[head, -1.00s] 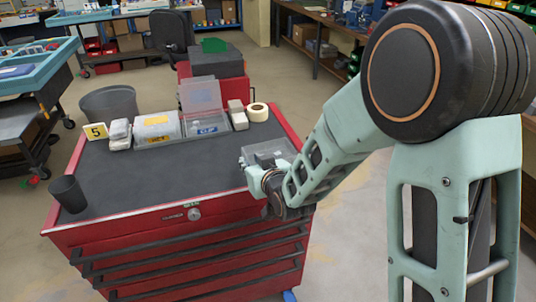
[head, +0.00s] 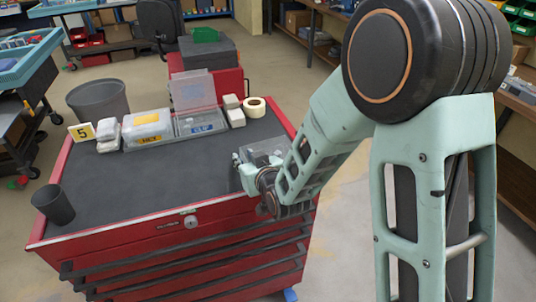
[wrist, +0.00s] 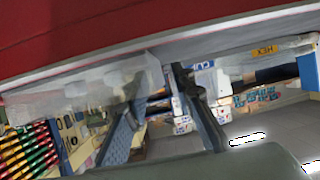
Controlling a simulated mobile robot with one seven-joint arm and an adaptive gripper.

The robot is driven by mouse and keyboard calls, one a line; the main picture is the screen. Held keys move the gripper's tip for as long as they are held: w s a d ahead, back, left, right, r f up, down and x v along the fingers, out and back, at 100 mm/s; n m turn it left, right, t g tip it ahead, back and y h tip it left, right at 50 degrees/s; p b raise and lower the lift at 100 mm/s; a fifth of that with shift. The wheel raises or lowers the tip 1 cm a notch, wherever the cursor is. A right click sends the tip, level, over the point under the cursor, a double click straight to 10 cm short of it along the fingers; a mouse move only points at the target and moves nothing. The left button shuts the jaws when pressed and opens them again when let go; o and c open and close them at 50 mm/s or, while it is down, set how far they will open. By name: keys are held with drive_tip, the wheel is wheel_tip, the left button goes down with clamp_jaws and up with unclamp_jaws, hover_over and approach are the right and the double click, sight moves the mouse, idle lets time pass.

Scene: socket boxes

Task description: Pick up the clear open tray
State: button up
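A small clear open tray (head: 264,147) rests at the right front corner of the red cart's dark top. My gripper (head: 250,170) is at the tray's near left side, low over the cart's front edge. In the wrist view my gripper (wrist: 160,95) shows two dark fingers standing apart, with a gap between them. The clear tray wall (wrist: 90,90) lies close to the fingertips; I cannot tell whether it touches them. My arm hides part of the tray in the head view.
At the back of the red cart (head: 170,228) stand a lidded clear box (head: 150,128), an open-lidded clear box (head: 201,124), white blocks (head: 108,134), a yellow 5 sign (head: 81,132) and a tape roll (head: 254,107). A dark cup (head: 53,204) stands front left. The middle top is clear.

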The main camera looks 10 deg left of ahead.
clamp_jaws()
drive_tip(key=shift+r, duration=0.15)
